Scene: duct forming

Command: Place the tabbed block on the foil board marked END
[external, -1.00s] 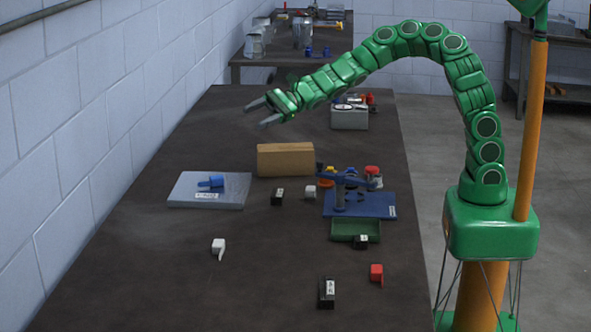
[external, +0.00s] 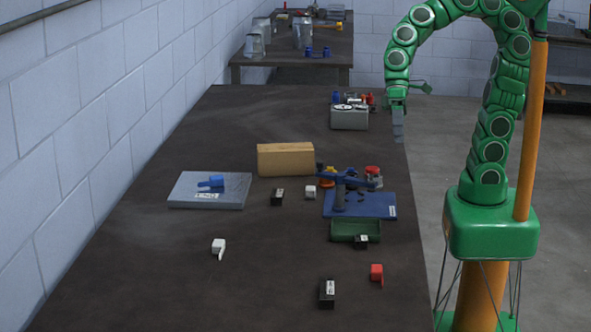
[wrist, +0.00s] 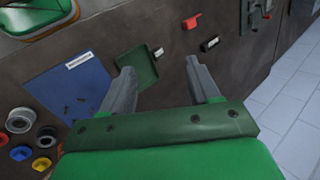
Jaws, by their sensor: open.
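A silver foil-like board (external: 230,190) lies at the left of the table in the external view, with a small label too small to read. A blue tabbed block (external: 216,181) rests on it. A white tabbed block (external: 218,245) stands on the table in front of the board. A red tabbed block (external: 376,272) sits near the right edge; a red piece (wrist: 191,21) also shows in the wrist view. My gripper (external: 399,125) is high at the table's right side, away from these blocks. Its jaws are open and empty in the wrist view (wrist: 160,72).
A blue plate (external: 375,205) with a fixture and a green tray (external: 343,229) stand at right centre. A tan block (external: 285,160), a grey box (external: 349,118), a small white block (external: 310,192) and labelled black blocks (external: 327,293) are around. The front left table is clear.

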